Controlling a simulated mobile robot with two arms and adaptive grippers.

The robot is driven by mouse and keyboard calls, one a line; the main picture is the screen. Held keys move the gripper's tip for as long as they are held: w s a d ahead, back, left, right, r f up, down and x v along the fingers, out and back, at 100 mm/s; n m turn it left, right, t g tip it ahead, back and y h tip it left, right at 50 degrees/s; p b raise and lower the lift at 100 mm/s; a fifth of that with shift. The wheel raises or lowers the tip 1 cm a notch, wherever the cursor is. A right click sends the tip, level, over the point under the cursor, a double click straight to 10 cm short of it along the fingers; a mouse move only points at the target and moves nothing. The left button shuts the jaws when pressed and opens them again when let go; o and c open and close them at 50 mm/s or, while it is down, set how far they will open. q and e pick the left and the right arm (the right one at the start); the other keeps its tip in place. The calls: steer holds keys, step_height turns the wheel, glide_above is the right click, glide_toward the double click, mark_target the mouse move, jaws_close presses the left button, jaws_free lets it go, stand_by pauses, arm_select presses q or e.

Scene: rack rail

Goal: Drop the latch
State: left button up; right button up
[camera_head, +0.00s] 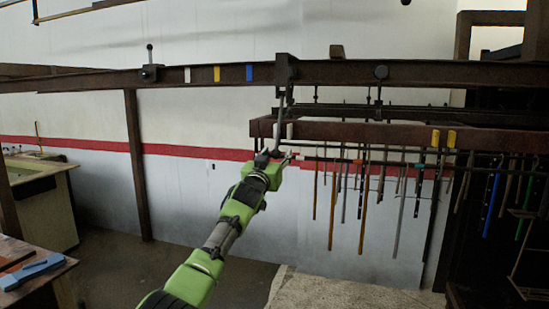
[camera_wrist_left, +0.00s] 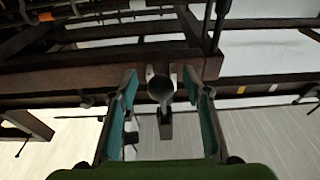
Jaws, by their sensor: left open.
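A dark block with an upright, knobbed lever, which looks like the latch (camera_head: 148,70), sits on the long dark rail (camera_head: 330,72) at the left in the head view. A carriage (camera_head: 285,69) sits on the rail farther right, with a rod (camera_head: 281,118) hanging down past the rack beam (camera_head: 400,133). My left gripper (camera_head: 286,156) is at the rod's lower end, well right of the latch. In the wrist view my left gripper (camera_wrist_left: 162,88) is open, its teal-padded fingers either side of a grey round rod end (camera_wrist_left: 159,89), with gaps showing. My right gripper is not in view.
White, yellow (camera_head: 216,73) and blue marks lie on the rail between latch and carriage. Several long tools (camera_head: 363,205) hang below the rack beam on the right. A post (camera_head: 138,165) stands under the rail. A workbench (camera_head: 30,270) is at lower left.

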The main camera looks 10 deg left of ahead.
arm_select(q)
steer(key=shift+s+a, duration=0.15)
steer(key=shift+s, duration=3.25)
